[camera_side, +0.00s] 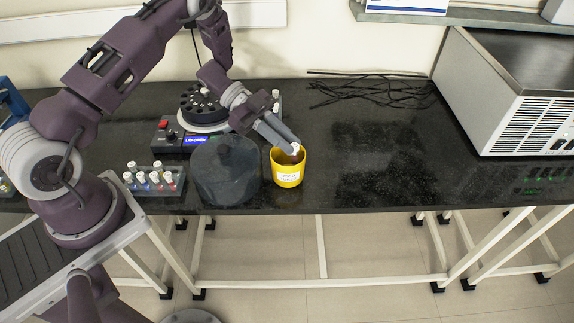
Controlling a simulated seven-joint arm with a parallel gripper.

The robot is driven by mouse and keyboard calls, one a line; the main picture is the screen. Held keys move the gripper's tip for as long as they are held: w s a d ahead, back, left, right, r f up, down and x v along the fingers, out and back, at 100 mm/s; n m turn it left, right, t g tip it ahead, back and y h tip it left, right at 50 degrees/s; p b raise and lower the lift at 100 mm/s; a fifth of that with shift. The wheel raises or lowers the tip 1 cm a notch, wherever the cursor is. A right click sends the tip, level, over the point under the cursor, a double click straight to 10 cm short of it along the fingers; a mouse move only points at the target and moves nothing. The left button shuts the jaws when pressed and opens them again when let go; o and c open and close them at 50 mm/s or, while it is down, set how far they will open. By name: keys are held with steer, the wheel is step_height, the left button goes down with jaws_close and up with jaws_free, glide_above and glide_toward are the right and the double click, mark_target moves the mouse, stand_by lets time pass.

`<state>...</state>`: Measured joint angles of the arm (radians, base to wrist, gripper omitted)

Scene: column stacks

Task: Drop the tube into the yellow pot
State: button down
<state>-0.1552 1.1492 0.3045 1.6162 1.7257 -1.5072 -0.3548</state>
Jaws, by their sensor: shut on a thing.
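The yellow pot (288,176) stands upright near the front edge of the black bench, with a white label on its front. My gripper (292,146) reaches down from the upper left, with its fingertips over the pot's mouth. It is shut on the tube (295,149), of which a small white part shows at the fingertips. The rest of the tube is hidden by the fingers or the pot's rim. I cannot tell how far it reaches into the pot.
A dark translucent round lid (226,170) sits just left of the pot. A rack with several capped tubes (155,180) is farther left. A centrifuge (205,108) stands behind. Black cables (370,90) and a large white-grey machine (505,95) are right. Bench right of the pot is clear.

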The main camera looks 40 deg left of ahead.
steer(key=shift+f, duration=0.2)
steer(key=c, duration=1.3)
jaws_free()
steer(key=v, duration=0.7)
